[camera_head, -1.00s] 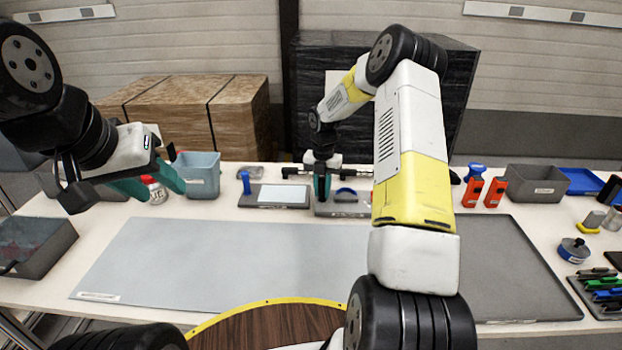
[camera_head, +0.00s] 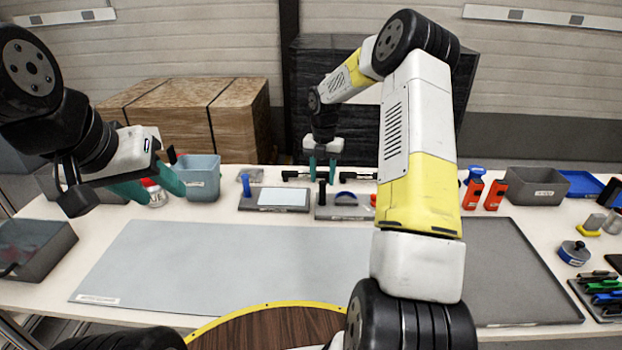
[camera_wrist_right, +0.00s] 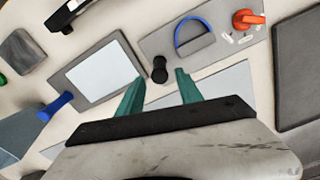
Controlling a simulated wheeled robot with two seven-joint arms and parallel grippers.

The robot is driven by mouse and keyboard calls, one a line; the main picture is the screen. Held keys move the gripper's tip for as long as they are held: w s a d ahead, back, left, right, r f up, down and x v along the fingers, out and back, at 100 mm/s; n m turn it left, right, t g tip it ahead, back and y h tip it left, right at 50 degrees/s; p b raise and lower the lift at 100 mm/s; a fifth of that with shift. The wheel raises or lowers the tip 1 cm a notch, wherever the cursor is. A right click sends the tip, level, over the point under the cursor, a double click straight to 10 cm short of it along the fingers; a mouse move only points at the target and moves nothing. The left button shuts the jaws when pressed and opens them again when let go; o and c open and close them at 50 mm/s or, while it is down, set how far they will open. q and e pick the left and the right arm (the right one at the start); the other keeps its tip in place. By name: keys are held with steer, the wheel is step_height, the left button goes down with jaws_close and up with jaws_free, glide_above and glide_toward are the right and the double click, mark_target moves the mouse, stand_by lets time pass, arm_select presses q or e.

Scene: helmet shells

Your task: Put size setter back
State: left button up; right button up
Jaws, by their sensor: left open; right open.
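A small black upright peg (camera_head: 322,192), which I take to be the size setter, stands at the left end of a grey plate (camera_head: 339,213). The plate also carries a blue-rimmed half-round piece (camera_head: 346,198). My right gripper (camera_head: 323,174) is open and empty just above the peg. In the right wrist view the peg (camera_wrist_right: 159,68) shows beyond and between the open fingertips (camera_wrist_right: 160,80), apart from them.
Left of the plate is another grey plate with a white panel (camera_head: 284,197) and a blue peg (camera_head: 246,184). An orange knob (camera_wrist_right: 248,19) sits on the right plate. A grey mat (camera_head: 220,262) lies clear in front. Orange tools (camera_head: 473,192) stand to the right.

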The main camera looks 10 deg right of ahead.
step_height(320, 180, up, 5)
steer(key=shift+r, duration=0.1)
steer(key=s+a+r+m+t, duration=0.2)
steer(key=s+r+m, duration=0.5)
steer(key=s+r, duration=0.15)
steer(key=s+a+r+m+t, duration=0.1)
steer(key=s+a+r+m, duration=0.1)
steer(key=s+r+m, duration=0.6)
steer(key=s+a+r+m+t+y, duration=0.1)
steer(key=s+m, duration=0.6)
steer(key=s, duration=0.1)
steer(key=s+a+r+m+t+y, duration=0.1)
steer(key=s+m+t, duration=0.1)
steer(key=s+m, duration=0.5)
steer(key=shift+s+a+m, duration=0.3)
steer(key=shift+s+a, duration=0.05)
steer(key=shift+s, duration=0.7)
